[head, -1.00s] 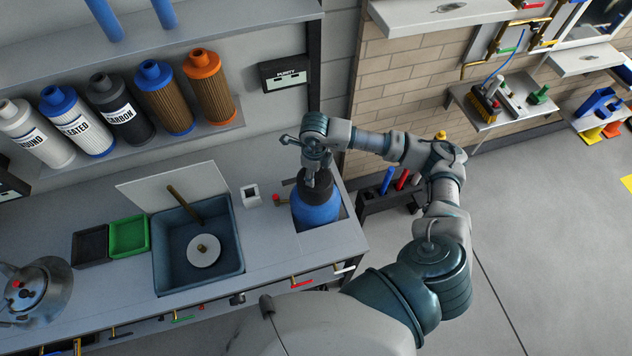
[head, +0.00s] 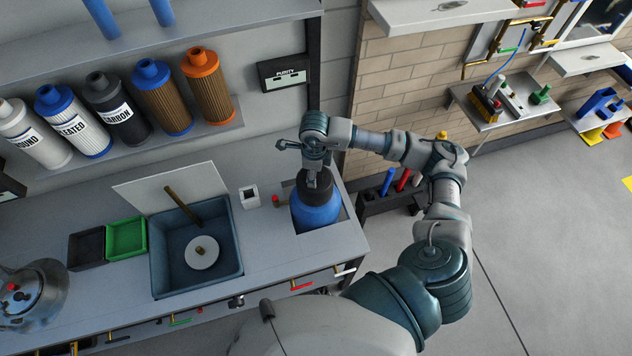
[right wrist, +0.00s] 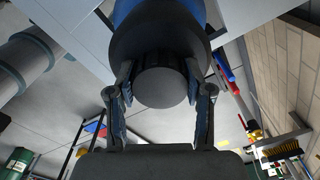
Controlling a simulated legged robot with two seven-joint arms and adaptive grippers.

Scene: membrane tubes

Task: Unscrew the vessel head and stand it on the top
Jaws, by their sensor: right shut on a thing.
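The vessel is a blue body (head: 318,216) with a black head (head: 308,191), standing upright in a recess at the right end of the counter. My right gripper (head: 318,176) reaches down onto the head from above. In the right wrist view its two fingers (right wrist: 160,88) close on either side of the dark round knob of the black head (right wrist: 165,84). The blue body shows behind it at the top edge. The head sits on the body; whether its thread is loose cannot be told. My left gripper is not in view.
A small white block (head: 249,195) and a red-tipped fitting (head: 277,199) sit near the vessel. Several filter cartridges stand on the shelf (head: 215,135) above. A dark rack (head: 372,200) stands right of the counter.

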